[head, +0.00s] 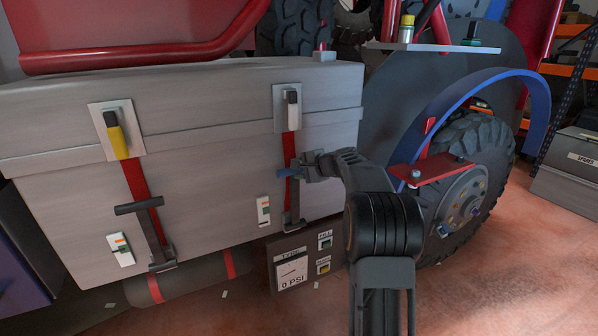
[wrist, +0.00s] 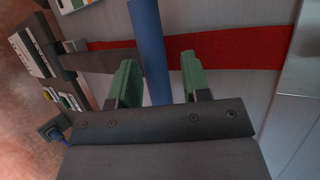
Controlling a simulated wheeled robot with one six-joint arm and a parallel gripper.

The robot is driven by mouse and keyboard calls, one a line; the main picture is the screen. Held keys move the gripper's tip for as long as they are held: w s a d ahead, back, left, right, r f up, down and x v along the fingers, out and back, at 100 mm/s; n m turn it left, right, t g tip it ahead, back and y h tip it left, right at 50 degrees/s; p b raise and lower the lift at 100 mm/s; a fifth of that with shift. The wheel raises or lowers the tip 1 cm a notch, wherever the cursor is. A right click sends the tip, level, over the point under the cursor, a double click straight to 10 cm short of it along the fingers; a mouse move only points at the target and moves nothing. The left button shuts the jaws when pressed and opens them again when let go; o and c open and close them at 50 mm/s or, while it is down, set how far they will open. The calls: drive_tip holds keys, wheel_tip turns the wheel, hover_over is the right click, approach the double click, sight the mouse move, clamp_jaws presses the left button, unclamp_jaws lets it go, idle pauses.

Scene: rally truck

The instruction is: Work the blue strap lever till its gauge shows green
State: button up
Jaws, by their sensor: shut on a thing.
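The blue strap lever (head: 285,173) crosses the right red strap (head: 291,146) on the front of the grey box (head: 205,180). My gripper (head: 302,168) is at the lever from the right, shut on it. In the wrist view the blue lever (wrist: 149,45) runs between the two green-padded fingers of my gripper (wrist: 158,85), with the red strap (wrist: 222,52) behind. A small white gauge (head: 263,211) with coloured marks sits left of the strap's lower end. Its reading is too small to tell.
A second red strap (head: 138,181) with a dark lever (head: 139,206) and its own gauge (head: 120,249) is at left. A tyre-pressure panel (head: 291,271) is below the box. A large wheel (head: 465,190) and red bracket (head: 433,170) stand close right of my arm.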

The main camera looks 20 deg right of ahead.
drive_tip(key=shift+o, duration=1.4)
drive_tip(key=shift+w+a+f, duration=0.1)
drive_tip(key=shift+w+f, duration=0.05)
drive_tip(key=shift+o, duration=0.3)
drive_tip(key=shift+f, duration=0.15)
drive_tip(key=b+v, duration=0.3)
drive_tip(key=v, duration=1.1)
drive_tip(key=shift+r+b, duration=0.2)
drive_tip(key=shift+b, duration=0.1)
drive_tip(key=shift+w, duration=0.1)
